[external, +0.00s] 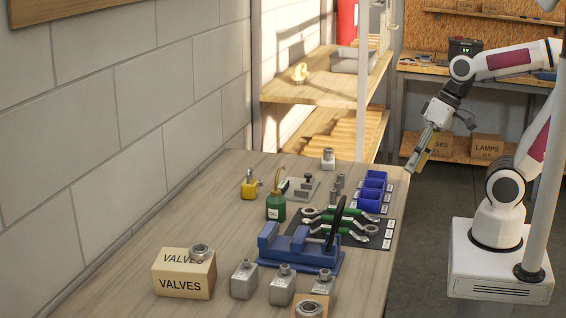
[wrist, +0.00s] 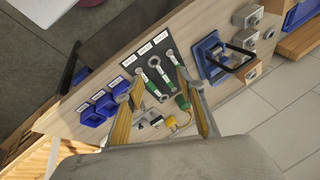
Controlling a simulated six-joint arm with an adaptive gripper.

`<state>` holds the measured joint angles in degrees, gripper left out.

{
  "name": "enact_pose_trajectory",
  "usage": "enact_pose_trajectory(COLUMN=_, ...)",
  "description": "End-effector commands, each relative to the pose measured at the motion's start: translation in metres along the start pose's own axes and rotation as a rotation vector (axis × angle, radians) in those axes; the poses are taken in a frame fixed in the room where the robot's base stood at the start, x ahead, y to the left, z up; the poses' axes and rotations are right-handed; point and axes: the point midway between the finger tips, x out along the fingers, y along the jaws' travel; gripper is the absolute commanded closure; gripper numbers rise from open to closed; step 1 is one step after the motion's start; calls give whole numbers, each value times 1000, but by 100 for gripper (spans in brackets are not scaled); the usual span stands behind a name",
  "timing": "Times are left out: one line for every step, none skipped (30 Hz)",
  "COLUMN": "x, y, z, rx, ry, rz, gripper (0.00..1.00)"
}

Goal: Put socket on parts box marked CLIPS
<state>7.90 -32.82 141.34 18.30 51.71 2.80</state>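Small upright grey metal pieces (external: 337,188) that look like sockets stand near the middle of the workbench, beside the blue bins. I cannot tell which one is the task's socket. A small box (external: 464,6) on the high back shelf has a label that may read CLIPS, but it is too small to be sure. My gripper (external: 416,163) hangs above the floor at the right of the bench, pointing down. In the wrist view my gripper (wrist: 162,122) has its two yellow-padded fingers wide apart, with nothing between them but the bench below.
Blue bins (external: 371,190), green-handled wrenches (external: 345,222), a blue vise (external: 298,248), a green oil can (external: 276,205) and a VALVES box (external: 184,274) with a metal ring crowd the bench. A LAMPS box (external: 487,147) sits on the low back shelf. A pole stands right.

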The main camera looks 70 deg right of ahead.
Motion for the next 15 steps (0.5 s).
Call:
enact_pose_trajectory(x=-5, y=3, z=4, rx=-68, ry=21, rz=24, gripper=62)
enact_pose_trajectory(x=-8, y=6, z=5, rx=-107, ry=32, rz=41, gripper=62)
enact_pose_trajectory(x=-12, y=10, z=6, rx=-156, ry=47, rz=64, gripper=62)
enact_pose_trajectory(x=-15, y=13, z=7, rx=-192, ry=59, rz=79, gripper=62)
enact_pose_trajectory(x=-17, y=16, z=8, rx=-223, ry=69, rz=94, gripper=62)
enact_pose_trajectory(x=-20, y=19, z=8, rx=-262, ry=82, rz=112, gripper=62)
enact_pose_trajectory(x=-22, y=21, z=8, rx=-287, ry=91, rz=124, gripper=62)
enact_pose_trajectory(x=-24, y=23, z=8, rx=-309, ry=99, rz=135, gripper=62)
enact_pose_trajectory(x=-26, y=26, z=8, rx=-335, ry=108, rz=148, gripper=62)
enact_pose_trajectory(x=-28, y=27, z=8, rx=-350, ry=113, rz=155, gripper=62)
enact_pose_trajectory(x=-29, y=28, z=8, rx=-363, ry=119, rz=162, gripper=62)
enact_pose_trajectory(x=-30, y=29, z=8, rx=-375, ry=124, rz=169, gripper=62)
enact_pose_trajectory(x=-31, y=30, z=8, rx=-382, ry=126, rz=173, gripper=62)
enact_pose_trajectory(x=-31, y=30, z=8, rx=-388, ry=128, rz=176, gripper=62)
enact_pose_trajectory(x=-32, y=31, z=7, rx=-392, ry=129, rz=178, gripper=62)
